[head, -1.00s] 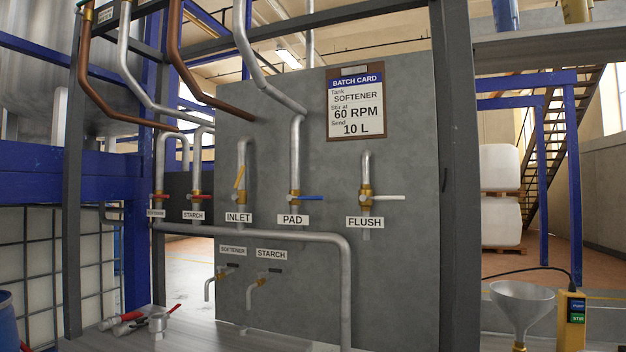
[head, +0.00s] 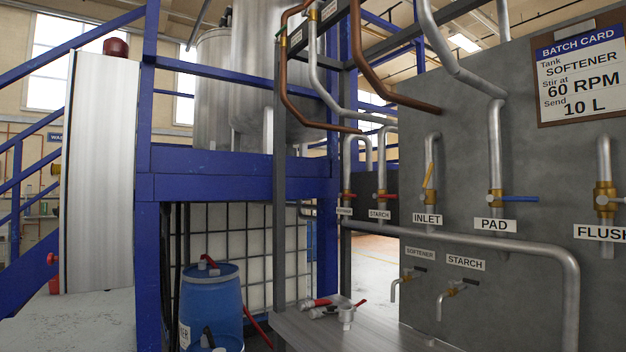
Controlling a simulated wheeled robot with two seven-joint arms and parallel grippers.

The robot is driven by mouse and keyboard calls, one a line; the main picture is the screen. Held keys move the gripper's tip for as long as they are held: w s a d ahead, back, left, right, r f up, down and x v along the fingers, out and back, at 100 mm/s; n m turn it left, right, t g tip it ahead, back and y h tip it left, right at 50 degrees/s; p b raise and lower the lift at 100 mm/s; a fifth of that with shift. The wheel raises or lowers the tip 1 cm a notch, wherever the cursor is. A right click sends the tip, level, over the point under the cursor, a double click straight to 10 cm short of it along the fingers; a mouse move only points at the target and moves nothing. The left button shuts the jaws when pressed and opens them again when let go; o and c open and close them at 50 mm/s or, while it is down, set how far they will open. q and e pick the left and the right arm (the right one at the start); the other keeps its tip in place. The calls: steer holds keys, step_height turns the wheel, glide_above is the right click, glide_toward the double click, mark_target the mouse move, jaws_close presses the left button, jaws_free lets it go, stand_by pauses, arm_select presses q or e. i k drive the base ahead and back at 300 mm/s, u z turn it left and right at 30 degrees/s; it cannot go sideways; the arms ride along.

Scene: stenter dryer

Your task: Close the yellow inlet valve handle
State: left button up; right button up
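The yellow inlet valve handle (head: 428,177) is on a brass valve on a vertical pipe, above the INLET label (head: 427,219) on the grey panel. The handle stands nearly upright, tilted a little, roughly along its pipe. The blue PAD handle (head: 521,198) to its right points sideways, across its pipe. Neither of my grippers is in the head view.
A grey bench (head: 380,335) below the panel holds a white fitting (head: 346,316) and red-ended hose parts (head: 322,303). A thick grey pipe (head: 500,250) runs across in front of the panel. Blue drums (head: 212,300) stand at the lower left beside blue framing (head: 240,187).

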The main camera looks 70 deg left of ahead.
mark_target(423, 197)
steer(key=u, duration=2.15)
